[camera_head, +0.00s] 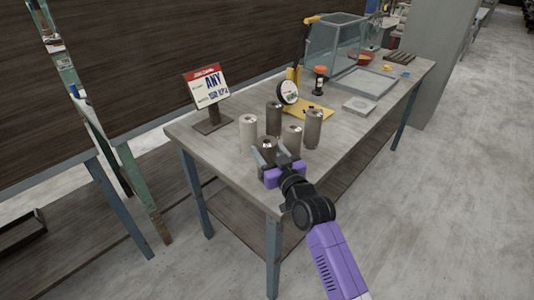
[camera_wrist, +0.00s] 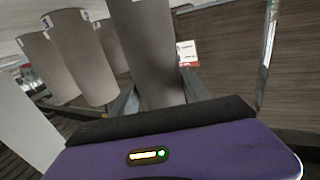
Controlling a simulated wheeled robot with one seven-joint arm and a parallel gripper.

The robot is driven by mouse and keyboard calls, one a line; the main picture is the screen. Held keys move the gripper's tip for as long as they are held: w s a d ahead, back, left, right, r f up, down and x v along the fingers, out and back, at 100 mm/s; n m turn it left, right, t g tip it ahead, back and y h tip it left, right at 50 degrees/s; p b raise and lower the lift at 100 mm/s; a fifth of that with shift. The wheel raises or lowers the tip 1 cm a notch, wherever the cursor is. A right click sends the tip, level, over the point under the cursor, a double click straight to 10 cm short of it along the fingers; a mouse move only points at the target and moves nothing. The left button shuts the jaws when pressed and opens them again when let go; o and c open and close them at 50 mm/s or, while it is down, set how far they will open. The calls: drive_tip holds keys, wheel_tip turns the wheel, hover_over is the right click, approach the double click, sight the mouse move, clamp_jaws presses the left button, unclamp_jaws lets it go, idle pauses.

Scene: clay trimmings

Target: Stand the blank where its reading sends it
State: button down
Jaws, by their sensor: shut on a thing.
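Several grey cylindrical blanks stand in a cluster on the near end of the table. My gripper (camera_head: 271,160) is shut on the nearest dark blank (camera_head: 266,146), which also fills the middle of the wrist view (camera_wrist: 147,45) between the fingers. Its lower part is hidden by my gripper, so I cannot tell if it touches the table. A pale blank (camera_head: 248,134) stands to its left, with darker ones behind (camera_head: 273,118) and to the right (camera_head: 313,128). A dial gauge (camera_head: 288,92) on a yellow stand is behind them. A sign (camera_head: 206,87) reads "ANY" above a smaller, partly legible kPa line.
The grey table (camera_head: 355,125) has free room along its right front side. Other blanks (camera_wrist: 82,55) stand close beside the held one.

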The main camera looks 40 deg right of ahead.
drive_tip(key=shift+f, duration=0.3)
drive_tip(key=shift+f, duration=0.2)
drive_tip(key=c, duration=0.5)
unclamp_jaws()
